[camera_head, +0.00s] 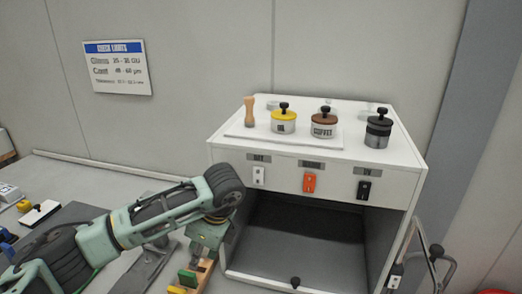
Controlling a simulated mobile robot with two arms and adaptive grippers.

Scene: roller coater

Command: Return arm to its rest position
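My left arm (150,218), pale green with dark ribbed joints, reaches in from the lower left. Its wrist bends down beside the left front edge of a white cabinet (400,195). My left gripper (203,250) points down there, in front of the cabinet's left side. Its fingertips are not clear, so I cannot tell whether it holds anything. A light wooden piece (205,272) with green and yellow parts shows just below it. My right gripper is not in view.
On the cabinet top stand a yellow-lidded jar (283,122), a brown-lidded coffee jar (323,126), a dark-lidded canister (377,132) and a wooden handle (249,112). A metal-framed object (432,252) stands at right.

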